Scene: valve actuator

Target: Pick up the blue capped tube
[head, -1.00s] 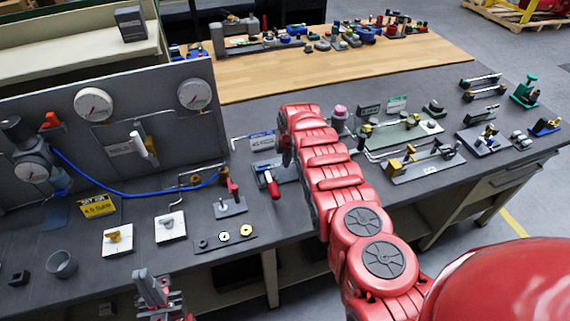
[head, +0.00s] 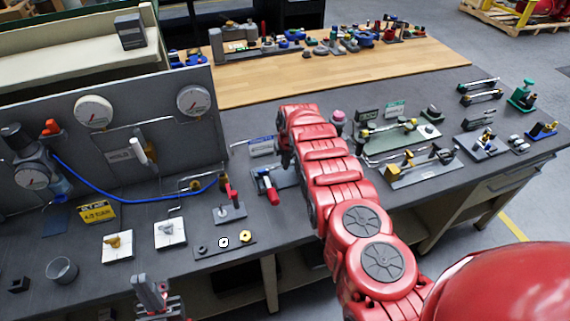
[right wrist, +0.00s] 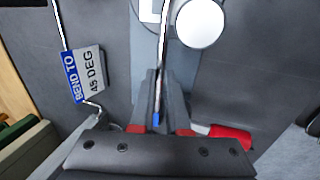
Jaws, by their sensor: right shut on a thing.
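The blue capped tube (right wrist: 165,35) is a thin silver rod that runs down from the top edge of the right wrist view. Its blue end (right wrist: 156,119) sits near the base of my right gripper's fingers. My right gripper (right wrist: 160,75) is shut on the tube, with the dark fingers on either side of it. In the head view the red right arm covers most of that gripper and I cannot make out the tube. My left gripper (head: 150,284) is at the bottom of the head view, away from the tube; its finger gap is unclear.
A bender with a white disc (right wrist: 200,23) and red handle (right wrist: 230,137) is close by my right gripper. A "BEND TO 45 DEG" sign (right wrist: 85,73) stands left beside a bent rod. A gauge panel (head: 150,115) stands at the left. Fittings crowd the bench.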

